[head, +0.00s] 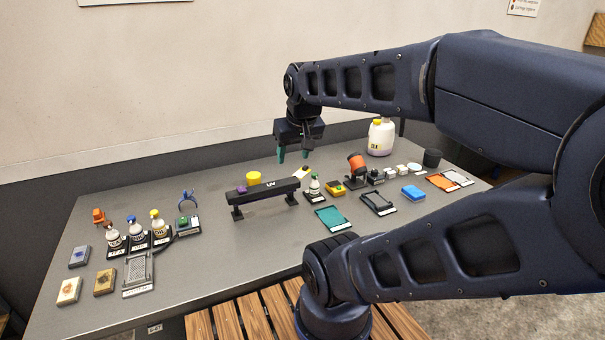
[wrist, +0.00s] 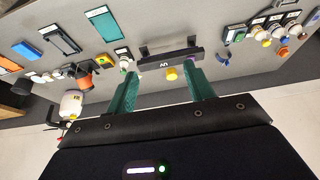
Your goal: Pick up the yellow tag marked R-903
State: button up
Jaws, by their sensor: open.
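No marking R-903 can be read in either view, so I cannot tell which yellow thing is the tag. A small flat yellow item with a dark top (head: 335,188) lies right of the black bar on the table. A pale piece with some yellow (head: 302,172) shows just behind the bar's right end. A yellow round thing (head: 254,178) stands behind the bar; it also shows in the wrist view (wrist: 171,74). My gripper (head: 293,156) is open and empty, with green fingers pointing down, above the table's back part. Its fingers also show in the wrist view (wrist: 164,88).
The raised black bar (head: 265,190) stands mid-table on the grey table (head: 225,240). An orange-red cup on a stand (head: 357,166), a white jug (head: 380,138) and a blue block (head: 413,192) are to the right. Bottles (head: 135,231) stand left. The front middle is clear.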

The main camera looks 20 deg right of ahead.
jog(key=shift+w, duration=0.1)
jog(key=n+g, duration=0.5)
jog(key=n, duration=0.2)
send_over(302, 171)
jog(key=w+d, duration=0.1)
jog(key=d, duration=0.1)
notch_tip(302, 171, down, 25)
jog(key=shift+a+f, duration=0.2)
jog(key=shift+f, duration=4.75)
jog(key=c, duration=1)
jog(key=shift+c, duration=0.2)
jog(key=shift+r, duration=0.1)
